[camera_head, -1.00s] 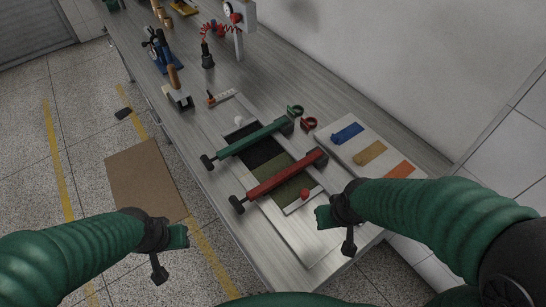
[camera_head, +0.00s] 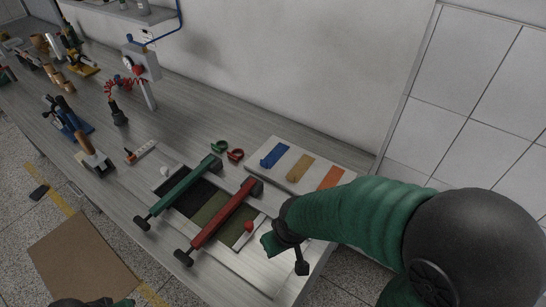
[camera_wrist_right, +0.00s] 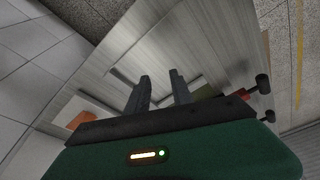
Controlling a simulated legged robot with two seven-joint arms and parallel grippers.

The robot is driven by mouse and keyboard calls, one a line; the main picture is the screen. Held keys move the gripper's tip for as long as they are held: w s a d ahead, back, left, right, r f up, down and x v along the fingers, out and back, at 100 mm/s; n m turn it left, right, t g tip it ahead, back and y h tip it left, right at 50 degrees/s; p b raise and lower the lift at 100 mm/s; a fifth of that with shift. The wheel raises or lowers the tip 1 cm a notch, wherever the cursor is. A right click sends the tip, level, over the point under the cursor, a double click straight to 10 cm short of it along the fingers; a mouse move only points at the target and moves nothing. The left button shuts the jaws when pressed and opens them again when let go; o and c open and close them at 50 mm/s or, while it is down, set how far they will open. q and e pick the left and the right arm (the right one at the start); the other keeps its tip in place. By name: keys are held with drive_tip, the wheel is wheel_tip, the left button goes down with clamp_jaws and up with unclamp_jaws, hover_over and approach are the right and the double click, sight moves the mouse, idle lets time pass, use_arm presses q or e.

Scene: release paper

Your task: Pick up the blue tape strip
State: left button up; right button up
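The blue tape strip (camera_head: 274,155) lies at the left end of a pale board (camera_head: 314,173) on the bench, left of a tan strip (camera_head: 300,167) and an orange strip (camera_head: 331,178). My right gripper (camera_head: 285,255) is above the bench's near right part, in front of the board and apart from the blue strip. In the right wrist view its two fingers (camera_wrist_right: 161,78) are spread with nothing between them. The orange strip shows there (camera_wrist_right: 80,119); I cannot make out the blue strip. My left gripper (camera_head: 92,302) shows only partly at the bottom edge.
A green-handled bar (camera_head: 180,192) and a red-handled bar (camera_head: 222,218) lie across a framed panel left of the right gripper. Small green (camera_head: 219,147) and red (camera_head: 235,155) rings sit left of the board. A wall stands behind the bench.

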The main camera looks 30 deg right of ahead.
drive_tip(key=shift+o, duration=0.5)
drive_tip(key=w+d+r+m+p, duration=0.1)
drive_tip(key=w+d+r+m, duration=0.25)
drive_tip(key=w+m, duration=0.55)
drive_tip(key=w+d+r+m, duration=0.2)
drive_tip(key=w+d+m, duration=0.2)
drive_tip(key=w+m, duration=0.55)
drive_tip(key=m+t+y+p, duration=0.1)
drive_tip(key=m+y+p, duration=0.1)
drive_tip(key=m, duration=1)
hover_over(265, 162)
drive_tip(key=s+d, duration=0.1)
drive_tip(key=s, duration=0.1)
wheel_tip(265, 162, down, 7)
drive_tip(key=shift+w+r, duration=0.1)
drive_tip(key=shift+w, duration=0.05)
drive_tip(key=x, duration=0.4)
drive_tip(key=shift+w+f+p, duration=0.2)
drive_tip(key=shift+f+p, duration=0.15)
drive_tip(key=shift+f, duration=0.05)
drive_tip(key=shift+w+f, duration=0.2)
drive_tip(key=shift+f, duration=0.1)
drive_tip(key=shift+s+a+r, duration=0.1)
drive_tip(key=shift+r, duration=0.05)
drive_tip(key=c, duration=0.4)
clamp_jaws()
